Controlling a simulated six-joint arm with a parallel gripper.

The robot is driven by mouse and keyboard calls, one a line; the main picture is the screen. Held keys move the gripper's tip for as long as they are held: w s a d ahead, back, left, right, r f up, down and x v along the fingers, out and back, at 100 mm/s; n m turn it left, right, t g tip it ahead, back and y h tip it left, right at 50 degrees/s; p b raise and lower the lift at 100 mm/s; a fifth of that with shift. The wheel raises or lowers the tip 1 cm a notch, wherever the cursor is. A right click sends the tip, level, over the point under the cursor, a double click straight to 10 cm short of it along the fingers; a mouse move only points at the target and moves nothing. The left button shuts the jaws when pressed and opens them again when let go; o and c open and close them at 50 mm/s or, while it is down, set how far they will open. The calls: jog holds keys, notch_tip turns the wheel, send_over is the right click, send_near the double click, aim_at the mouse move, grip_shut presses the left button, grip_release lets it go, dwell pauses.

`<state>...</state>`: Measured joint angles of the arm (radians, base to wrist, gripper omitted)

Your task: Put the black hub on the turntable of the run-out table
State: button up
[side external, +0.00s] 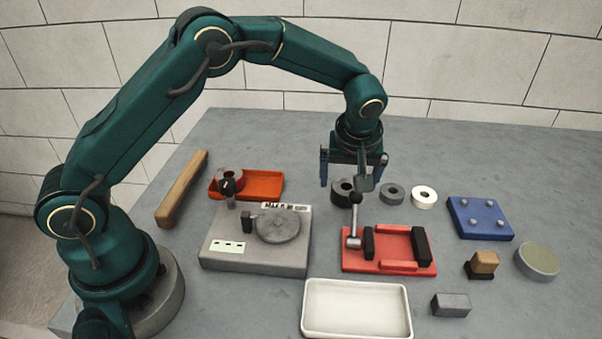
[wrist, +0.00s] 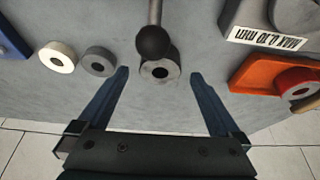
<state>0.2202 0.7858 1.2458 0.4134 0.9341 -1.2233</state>
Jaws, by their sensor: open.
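The black hub (side external: 342,197) is a short ring with a central bore, lying on the bench behind the red fixture. In the wrist view the hub (wrist: 160,74) shows between and just beyond the fingertips, partly covered by a lever knob. My gripper (side external: 353,172) is open and empty above the hub, pointing down; its two fingers also show in the wrist view (wrist: 160,76). The run-out table (side external: 220,255) is a grey block at the middle left. Its round turntable (side external: 278,226) is bare on top. A small dial post stands at its back left.
The red fixture (side external: 390,265) has an upright lever with a black knob (wrist: 152,41) close to the hub. Grey (side external: 391,194) and white (side external: 424,197) rings lie right of the hub. An orange tray (side external: 265,186) holds a reddish ring. A white tray (side external: 357,330) stands in front.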

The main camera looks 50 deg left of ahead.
aim_at(347, 187)
jog(key=shift+x, duration=2)
grip_shut()
